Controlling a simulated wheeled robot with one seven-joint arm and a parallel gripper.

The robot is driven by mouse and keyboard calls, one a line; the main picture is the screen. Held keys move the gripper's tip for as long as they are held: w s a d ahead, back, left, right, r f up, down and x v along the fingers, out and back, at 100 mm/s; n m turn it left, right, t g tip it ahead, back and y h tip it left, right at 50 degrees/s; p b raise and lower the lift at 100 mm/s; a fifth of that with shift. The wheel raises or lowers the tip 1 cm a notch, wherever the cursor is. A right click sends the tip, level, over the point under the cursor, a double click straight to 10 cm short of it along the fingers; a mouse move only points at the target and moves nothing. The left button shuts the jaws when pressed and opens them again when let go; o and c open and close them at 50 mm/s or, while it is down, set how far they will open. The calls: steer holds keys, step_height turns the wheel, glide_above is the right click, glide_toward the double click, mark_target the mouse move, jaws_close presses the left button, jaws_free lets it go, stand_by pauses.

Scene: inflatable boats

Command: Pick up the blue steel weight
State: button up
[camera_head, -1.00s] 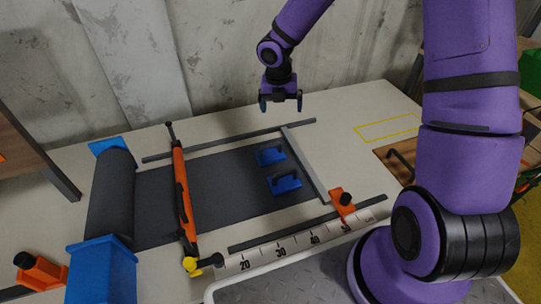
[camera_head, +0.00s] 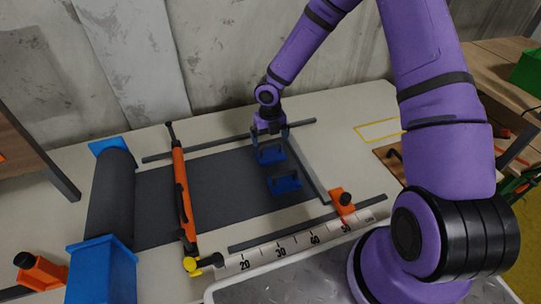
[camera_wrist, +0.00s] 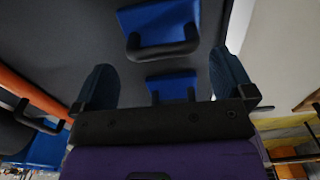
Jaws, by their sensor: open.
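Two blue steel weights with dark handles lie on a dark fabric sheet (camera_head: 222,190). The far weight (camera_head: 271,157) is under my gripper (camera_head: 270,146), partly hidden by it. The near weight (camera_head: 285,184) lies closer to the front and is clear of the gripper. In the wrist view my gripper (camera_wrist: 163,68) is open, with its fingers to either side of the far weight (camera_wrist: 172,88), whose lower part is hidden by the gripper body. The near weight (camera_wrist: 158,22) shows beyond the fingertips. I cannot tell whether the fingers touch the far weight.
An orange bar tool (camera_head: 181,195) crosses the sheet left of the weights. A fabric roll (camera_head: 112,195) with blue ends stands at the left. A grey metal rail (camera_head: 305,165) lies just right of the weights. An orange clamp (camera_head: 341,201) and a ruler (camera_head: 298,243) are nearer the front.

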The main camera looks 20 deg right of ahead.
mark_target(270, 147)
step_height(270, 147, down, 5)
steer(key=shift+f, duration=0.1)
steer(key=c, duration=1.3)
steer(key=shift+o, duration=0.2)
